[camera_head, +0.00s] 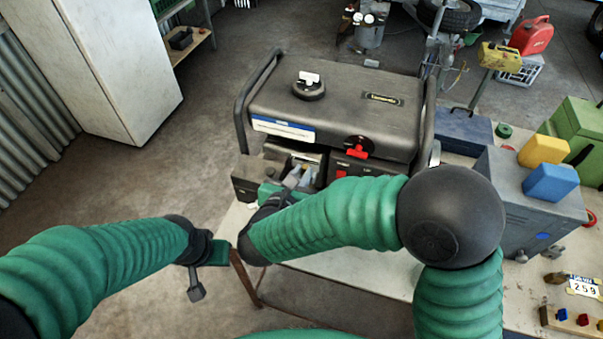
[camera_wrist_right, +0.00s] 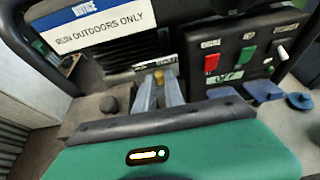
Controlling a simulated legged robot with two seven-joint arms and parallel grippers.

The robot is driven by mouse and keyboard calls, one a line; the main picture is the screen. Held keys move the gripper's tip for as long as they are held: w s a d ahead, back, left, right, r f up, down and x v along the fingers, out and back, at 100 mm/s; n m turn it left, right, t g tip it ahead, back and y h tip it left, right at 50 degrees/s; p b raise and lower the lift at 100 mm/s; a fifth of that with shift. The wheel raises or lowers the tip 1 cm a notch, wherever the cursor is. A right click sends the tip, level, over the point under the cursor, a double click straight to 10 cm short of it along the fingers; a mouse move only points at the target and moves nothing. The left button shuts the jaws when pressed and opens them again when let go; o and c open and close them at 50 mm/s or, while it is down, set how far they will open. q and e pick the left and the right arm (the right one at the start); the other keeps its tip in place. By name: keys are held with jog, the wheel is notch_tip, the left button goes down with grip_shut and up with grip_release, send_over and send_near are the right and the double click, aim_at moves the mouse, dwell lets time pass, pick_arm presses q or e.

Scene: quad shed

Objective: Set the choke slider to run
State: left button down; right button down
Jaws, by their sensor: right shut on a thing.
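The dark generator (camera_head: 335,105) stands on the bench, and its front panel faces my right arm. My right gripper (camera_head: 301,174) is at the left part of this front. In the wrist view its two grey fingers (camera_wrist_right: 160,82) reach to the panel below a small white label and are shut on the choke slider. Only a small yellowish bit of the slider (camera_wrist_right: 158,74) shows between the fingertips; the rest is hidden, so its exact setting cannot be read. My left gripper (camera_head: 196,283) hangs low at the left, away from the generator; its jaw state is unclear.
A red switch (camera_wrist_right: 211,63) and a green one (camera_wrist_right: 247,57) sit on the panel right of my fingers. A red fuel valve handle (camera_head: 357,151) is above. A grey box (camera_head: 520,195) with yellow and blue blocks stands at the right. The floor at left is clear.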

dwell(0.5)
jog(key=shift+w+a+b, duration=0.2)
jog(key=shift+a+b, duration=0.1)
jog(key=shift+a, duration=0.3)
jog(key=shift+w+a+b, duration=0.15)
jog(key=shift+a+b, duration=0.15)
jog(key=shift+a, duration=0.3)
jog(key=c, duration=1.4)
grip_release()
